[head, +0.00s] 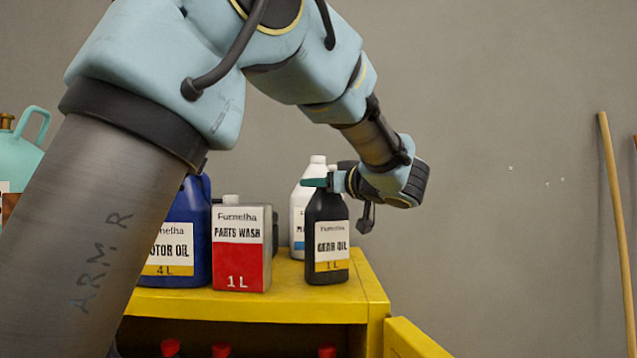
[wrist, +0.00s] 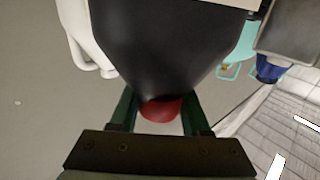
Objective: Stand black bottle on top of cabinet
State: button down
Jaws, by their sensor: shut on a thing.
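The black bottle (head: 327,240), labelled Gear Oil, is upright at the front right of the yellow cabinet's top (head: 190,303). Its base looks to be at the top surface; whether it bears on it or hovers slightly I cannot tell. My gripper (head: 322,183) is shut on the bottle's neck, coming in from the right. In the wrist view the bottle (wrist: 165,50) fills the middle, its red cap (wrist: 160,109) between the green fingers of my gripper (wrist: 157,118). In the head view the cap is hidden by the gripper.
A grey and red Parts Wash can (head: 240,265) stands just left of the bottle, with a blue Motor Oil jug (head: 195,240) beyond it. A white bottle (head: 299,205) stands close behind. The cabinet's right edge is near. Red-capped items (head: 221,350) sit inside the cabinet.

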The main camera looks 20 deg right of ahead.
jog(key=shift+c, duration=1.8)
grip_release()
jog(key=shift+f, duration=0.1)
jog(key=b+v, duration=0.3)
jog(key=v, duration=0.9)
